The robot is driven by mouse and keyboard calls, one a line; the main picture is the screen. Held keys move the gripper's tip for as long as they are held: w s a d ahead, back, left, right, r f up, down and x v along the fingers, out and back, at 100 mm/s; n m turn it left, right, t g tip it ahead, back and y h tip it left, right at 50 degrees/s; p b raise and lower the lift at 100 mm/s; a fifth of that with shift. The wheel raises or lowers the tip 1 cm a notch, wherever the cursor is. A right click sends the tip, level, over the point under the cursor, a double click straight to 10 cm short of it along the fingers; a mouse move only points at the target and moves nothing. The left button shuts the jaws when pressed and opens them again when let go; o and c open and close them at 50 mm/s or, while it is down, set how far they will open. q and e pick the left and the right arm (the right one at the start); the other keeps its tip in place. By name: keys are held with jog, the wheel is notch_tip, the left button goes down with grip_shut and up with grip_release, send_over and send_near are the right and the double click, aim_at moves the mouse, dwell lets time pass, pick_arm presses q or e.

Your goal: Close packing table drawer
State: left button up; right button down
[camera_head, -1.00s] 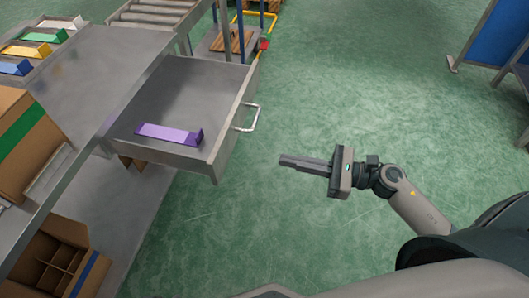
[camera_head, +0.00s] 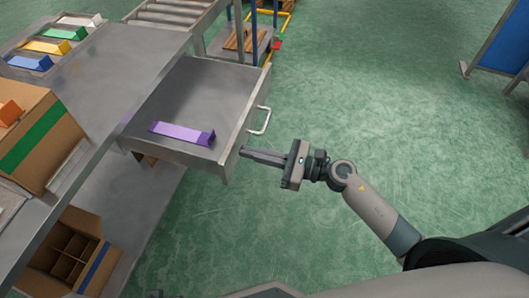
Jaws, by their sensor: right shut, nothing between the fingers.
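The packing table (camera_head: 110,80) is grey metal and stands on the left. Its drawer (camera_head: 205,90) is pulled out to the right, with a purple tray-like item (camera_head: 182,133) lying inside. A pale bar handle (camera_head: 262,121) is on the drawer's front. My right gripper (camera_head: 243,152) is shut and empty. Its fingertips point left, close to the near end of the drawer front, below the handle in the picture. I cannot tell whether they touch the front. My left gripper is not in view.
A cardboard box with a green stripe (camera_head: 40,140) stands on the table. A divided carton (camera_head: 70,255) is on the lower shelf. Blue, yellow, green and white items sit at the table's far left. A roller conveyor (camera_head: 175,14) is behind. Green floor (camera_head: 380,100) to the right is clear.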

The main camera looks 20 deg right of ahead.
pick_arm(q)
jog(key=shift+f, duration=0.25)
pick_arm(e)
jog(key=shift+w+a, duration=0.15)
jog(key=shift+a, duration=0.1)
